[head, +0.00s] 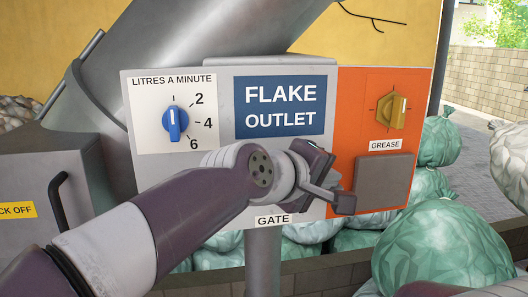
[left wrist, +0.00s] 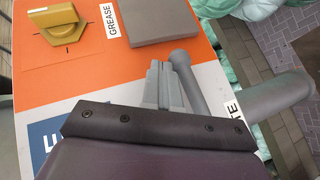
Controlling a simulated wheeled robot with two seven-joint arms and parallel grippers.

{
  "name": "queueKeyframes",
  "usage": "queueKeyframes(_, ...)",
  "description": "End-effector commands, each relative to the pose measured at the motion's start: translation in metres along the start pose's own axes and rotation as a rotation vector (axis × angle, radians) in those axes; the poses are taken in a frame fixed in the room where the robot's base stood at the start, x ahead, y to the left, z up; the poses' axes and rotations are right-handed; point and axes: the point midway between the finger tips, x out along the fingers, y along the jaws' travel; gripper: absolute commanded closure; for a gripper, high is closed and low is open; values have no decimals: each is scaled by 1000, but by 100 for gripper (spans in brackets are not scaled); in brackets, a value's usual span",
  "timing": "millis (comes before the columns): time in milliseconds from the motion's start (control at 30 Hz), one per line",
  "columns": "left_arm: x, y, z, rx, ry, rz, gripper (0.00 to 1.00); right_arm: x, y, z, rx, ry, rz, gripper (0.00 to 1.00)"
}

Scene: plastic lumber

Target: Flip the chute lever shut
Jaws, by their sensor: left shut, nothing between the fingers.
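The chute lever is a grey bar with a rounded knob (head: 345,203). It points right and slightly down in the head view, above the GATE label (head: 272,220). Its pivot is hidden behind my left arm. The left wrist view shows the lever's knob (left wrist: 181,58) and bar right beside my fingers. My left gripper (head: 332,178) is shut and empty, just above the lever in the head view. In the left wrist view its fingertips (left wrist: 160,68) lie alongside the bar; I cannot tell whether they touch it. My right gripper is out of view.
The FLAKE OUTLET panel (head: 280,84) carries a blue dial (head: 175,122) at left. An orange section holds a yellow knob (head: 391,111) and a grey plate (head: 384,182). A post (head: 263,260) stands below. Green bags (head: 440,250) lie at right; the chute (head: 190,50) rises behind.

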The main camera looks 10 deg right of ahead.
Motion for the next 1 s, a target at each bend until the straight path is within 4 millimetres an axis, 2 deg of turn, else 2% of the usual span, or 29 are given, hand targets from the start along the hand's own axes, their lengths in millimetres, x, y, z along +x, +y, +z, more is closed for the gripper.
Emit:
queueKeyframes(367,0,0,0,1,0,-2,100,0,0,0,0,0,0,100)
queueKeyframes(467,-2,5,-2,1,0,-2,100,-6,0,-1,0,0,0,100)
queueKeyframes(667,-14,43,-21,1,5,-3,100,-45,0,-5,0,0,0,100)
queueKeyframes(733,-20,46,-14,5,2,2,100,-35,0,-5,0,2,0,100)
queueKeyframes(1000,-57,89,2,2,2,0,100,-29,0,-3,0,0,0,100)
